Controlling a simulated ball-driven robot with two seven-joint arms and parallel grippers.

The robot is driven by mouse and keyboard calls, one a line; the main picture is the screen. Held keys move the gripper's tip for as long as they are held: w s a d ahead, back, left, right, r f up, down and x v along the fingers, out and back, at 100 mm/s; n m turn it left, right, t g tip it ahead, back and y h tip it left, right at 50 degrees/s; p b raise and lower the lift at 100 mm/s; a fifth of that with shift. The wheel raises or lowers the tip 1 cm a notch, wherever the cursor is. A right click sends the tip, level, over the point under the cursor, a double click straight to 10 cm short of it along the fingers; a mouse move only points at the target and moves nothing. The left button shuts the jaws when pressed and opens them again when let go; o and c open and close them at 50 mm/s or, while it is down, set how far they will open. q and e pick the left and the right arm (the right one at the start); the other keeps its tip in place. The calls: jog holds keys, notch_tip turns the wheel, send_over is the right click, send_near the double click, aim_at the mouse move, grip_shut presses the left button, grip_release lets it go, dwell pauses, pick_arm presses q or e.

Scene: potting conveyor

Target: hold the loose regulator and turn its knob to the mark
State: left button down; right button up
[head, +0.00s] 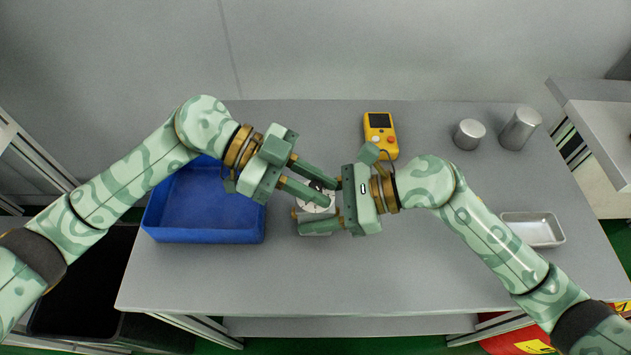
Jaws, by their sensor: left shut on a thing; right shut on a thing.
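The regulator (314,208) is a small grey-white body with a pale round face and brass-coloured fittings at its side. It is near the middle of the table, partly hidden by both grippers. My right gripper (318,204) comes in from the right and is shut on the regulator's body. My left gripper (330,191) comes in from the upper left, its fingers over the face, and is shut on the dark knob (317,185). Most of the knob is hidden between the fingers. The mark and the knob's pointing direction cannot be made out.
A blue bin (205,237) stands left, under my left arm. A yellow handheld meter (380,134) lies behind the grippers. Two metal cylinders (469,134) (520,128) stand back right, and a small metal tray (533,230) lies right. The table's (300,285) front is clear.

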aim_at(315, 184)
pick_arm(q)
jog(key=m+g+y, duration=0.2)
jog(key=m+g, duration=0.1)
jog(key=m+g+y, duration=0.3)
jog(key=m, duration=0.1)
jog(key=shift+g, duration=0.4)
jog(key=m+g+y, duration=0.2)
jog(key=m+y, duration=0.2)
jog(key=shift+m+y, duration=0.4)
jog(key=shift+f+m+g+y, duration=0.1)
jog(key=shift+m+g+y, duration=0.2)
jog(key=shift+m+y, duration=1.25)
jog(key=shift+y, duration=0.35)
jog(key=c, duration=1.3)
grip_release()
notch_tip(315, 184, up, 10)
jog(key=shift+r, duration=0.1)
